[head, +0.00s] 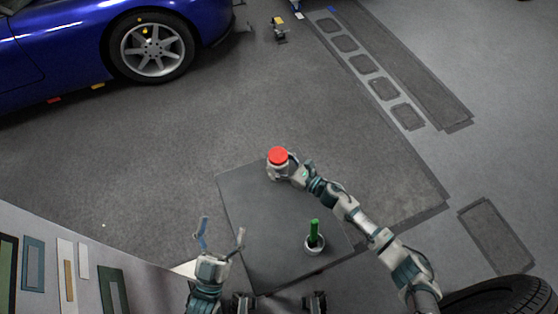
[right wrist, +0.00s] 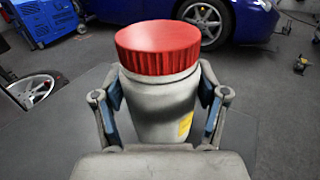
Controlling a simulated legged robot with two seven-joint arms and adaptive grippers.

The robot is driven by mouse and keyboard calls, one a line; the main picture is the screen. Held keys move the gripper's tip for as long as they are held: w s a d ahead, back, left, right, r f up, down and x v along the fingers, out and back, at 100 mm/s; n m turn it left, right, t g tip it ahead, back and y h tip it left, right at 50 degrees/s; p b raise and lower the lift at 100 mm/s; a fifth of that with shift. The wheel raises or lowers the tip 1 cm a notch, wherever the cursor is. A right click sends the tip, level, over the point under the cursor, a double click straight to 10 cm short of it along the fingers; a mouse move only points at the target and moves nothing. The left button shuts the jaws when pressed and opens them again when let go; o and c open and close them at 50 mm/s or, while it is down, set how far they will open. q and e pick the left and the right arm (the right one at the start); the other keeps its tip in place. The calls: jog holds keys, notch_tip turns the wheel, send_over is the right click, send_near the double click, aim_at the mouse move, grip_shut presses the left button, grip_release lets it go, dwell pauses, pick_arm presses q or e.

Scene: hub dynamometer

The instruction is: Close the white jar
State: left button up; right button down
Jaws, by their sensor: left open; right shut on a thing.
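The white jar (right wrist: 160,104) stands upright with a ribbed red lid (right wrist: 157,47) on its top. In the head view the jar (head: 278,170) and its red lid (head: 278,155) are at the far end of the grey table. My right gripper (right wrist: 161,105) is shut on the jar's body, one finger on each side, below the lid. In the head view my right gripper (head: 290,170) reaches the jar from the right. My left gripper (head: 221,238) is open and empty over the table's left edge, apart from the jar. I cannot tell how tightly the lid sits.
The grey table top (head: 245,195) is otherwise clear. A blue car (head: 60,45) stands beyond, and a dark tyre (head: 500,298) lies at the lower right.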

pick_arm(q)
jog(key=shift+s+r, duration=0.1)
jog(key=shift+r, duration=0.1)
pick_arm(e)
jog(key=shift+r, duration=0.15)
jog(key=shift+c, duration=0.3)
grip_release()
jog(key=p+v, duration=0.1)
jog(key=v, duration=1.1)
jog(key=shift+p, duration=0.35)
pick_arm(q)
jog(key=f+g, duration=0.1)
jog(key=f, duration=0.1)
jog(key=w+f+g, duration=0.1)
jog(key=g, duration=0.1)
jog(key=shift+w+f, duration=0.1)
jog(key=shift+f, duration=0.25)
pick_arm(e)
jog(key=shift+s, duration=0.1)
